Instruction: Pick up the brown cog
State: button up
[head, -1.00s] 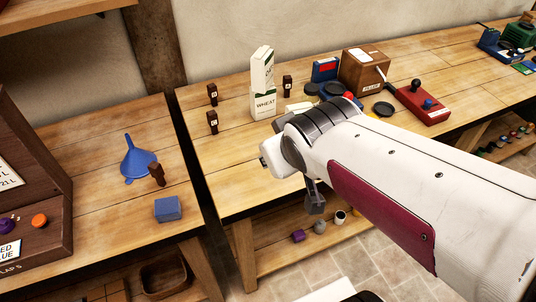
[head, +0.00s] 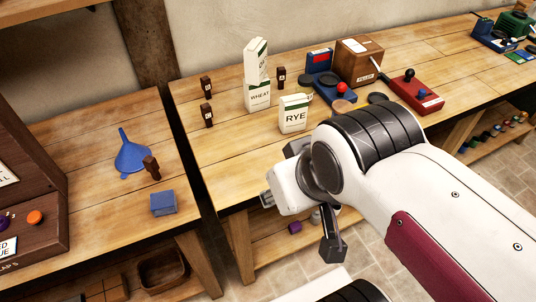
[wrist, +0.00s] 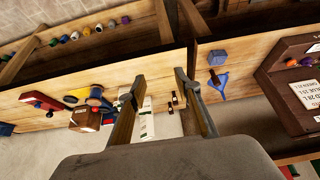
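No cog shape can be made out for certain. A small round brown piece (head: 340,106) lies on the bench behind my arm, partly hidden, in the head view; I cannot tell whether it is the brown cog. Dark round pieces (head: 378,98) lie near it. My gripper (wrist: 158,90) shows in the wrist view with its two fingers wide apart and nothing between them. In the head view my arm's wrist hangs over the bench's front edge, and the fingers cannot be made out clearly.
On the bench stand a RYE box (head: 293,115), a WHEAT box (head: 258,92), small dark brown blocks (head: 207,115), a wooden box (head: 359,62) and a red device (head: 417,95). A blue funnel (head: 131,155) and blue block (head: 163,203) are on the left bench. A gap separates the benches.

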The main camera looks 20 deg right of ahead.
jog(key=shift+o, duration=0.3)
jog(key=shift+w, duration=0.1)
jog(key=w+t, duration=0.2)
jog(key=w, duration=1.1)
jog(key=t, duration=0.4)
send_near(206, 109)
jog(key=shift+n+t+y, duration=0.4)
jog(key=shift+t+y, duration=0.1)
jog(key=shift+t, duration=0.4)
jog(key=shift+w+f, duration=0.35)
jog(key=shift+f, duration=0.3)
jog(key=shift+w+f, duration=0.3)
jog(key=shift+f, duration=0.3)
jog(key=shift+w+f, duration=0.35)
jog(key=shift+f, duration=0.3)
